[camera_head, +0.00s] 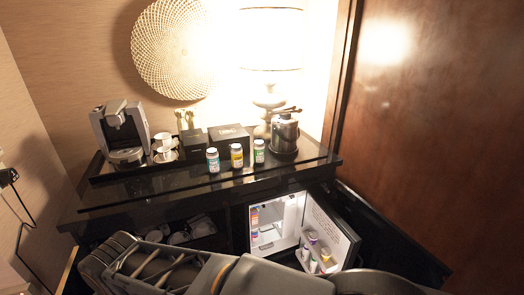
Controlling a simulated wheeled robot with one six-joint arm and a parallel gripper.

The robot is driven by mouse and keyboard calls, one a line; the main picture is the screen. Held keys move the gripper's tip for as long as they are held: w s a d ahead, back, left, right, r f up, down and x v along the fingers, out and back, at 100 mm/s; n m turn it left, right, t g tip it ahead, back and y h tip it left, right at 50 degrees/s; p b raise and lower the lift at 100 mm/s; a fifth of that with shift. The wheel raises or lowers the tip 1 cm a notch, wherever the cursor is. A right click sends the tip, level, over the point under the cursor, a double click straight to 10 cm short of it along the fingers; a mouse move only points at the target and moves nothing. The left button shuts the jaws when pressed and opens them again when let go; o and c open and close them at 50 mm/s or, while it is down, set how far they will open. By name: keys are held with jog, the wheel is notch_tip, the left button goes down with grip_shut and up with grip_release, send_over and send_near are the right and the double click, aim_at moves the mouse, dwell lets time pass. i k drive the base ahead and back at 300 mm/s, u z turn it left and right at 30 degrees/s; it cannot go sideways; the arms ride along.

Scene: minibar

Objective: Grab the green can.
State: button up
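A small can with a green label and a pale lid (259,151) stands upright on the dark counter, at the right end of a row of three. My arm crosses the bottom of the head view, in front of the cabinet. Its gripper fingers do not show, so I cannot see whether they are open or shut. Nothing touches the green can.
A yellow can (236,156) and a teal can (213,161) stand left of it. Behind are a black box (229,137), a lamp (270,98) and an ice bucket (285,135). A coffee machine (122,130) stands left. The fridge door (328,236) hangs open below.

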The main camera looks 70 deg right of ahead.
aim_at(259, 146)
jog(key=z, duration=0.9)
jog(key=i, duration=0.9)
jog(key=z, duration=0.95)
